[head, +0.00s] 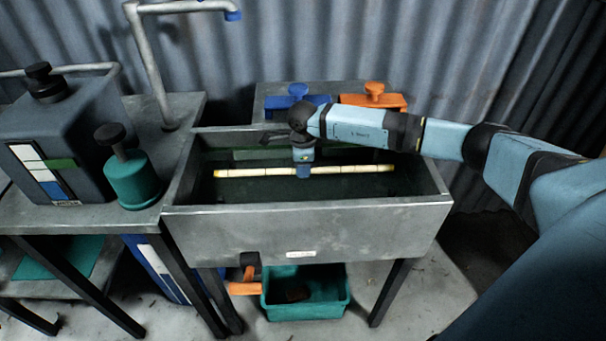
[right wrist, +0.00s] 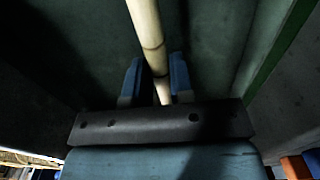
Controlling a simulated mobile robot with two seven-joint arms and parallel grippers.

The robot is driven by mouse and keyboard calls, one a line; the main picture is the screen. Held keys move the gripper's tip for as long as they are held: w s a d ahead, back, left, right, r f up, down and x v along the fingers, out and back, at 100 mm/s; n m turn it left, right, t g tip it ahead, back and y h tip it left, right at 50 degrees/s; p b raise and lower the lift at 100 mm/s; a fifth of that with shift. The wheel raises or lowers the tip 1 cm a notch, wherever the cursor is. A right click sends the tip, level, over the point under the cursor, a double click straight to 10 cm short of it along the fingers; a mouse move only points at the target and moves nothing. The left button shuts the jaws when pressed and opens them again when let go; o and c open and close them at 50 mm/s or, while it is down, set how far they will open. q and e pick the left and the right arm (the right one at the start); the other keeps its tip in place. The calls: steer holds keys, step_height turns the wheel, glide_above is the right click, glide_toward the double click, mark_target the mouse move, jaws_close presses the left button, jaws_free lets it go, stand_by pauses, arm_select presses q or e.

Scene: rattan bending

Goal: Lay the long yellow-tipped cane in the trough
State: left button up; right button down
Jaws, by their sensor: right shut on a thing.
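The long pale cane (head: 345,169) lies level from left to right inside the opening of the grey metal trough (head: 310,222). Its ends look yellow. My right gripper (head: 303,174) reaches down over the trough and is shut on the cane near its middle. In the right wrist view the cane (right wrist: 147,35) passes between the two blue fingers (right wrist: 158,85). Whether the cane touches the trough floor or hangs a little above it, I cannot tell. My left gripper is not in view.
A grey canister (head: 75,135) and a green bottle (head: 132,180) stand on the left bench. A tap pipe (head: 150,70) rises behind it. Blue (head: 297,100) and orange (head: 374,98) clamps sit behind the trough. A green bin (head: 305,300) is below.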

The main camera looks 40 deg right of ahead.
steer(key=shift+f, duration=1.4)
steer(key=shift+f+b, duration=0.5)
steer(key=shift+f, duration=0.1)
steer(key=c, duration=1)
jaws_free()
steer(key=shift+r, duration=0.1)
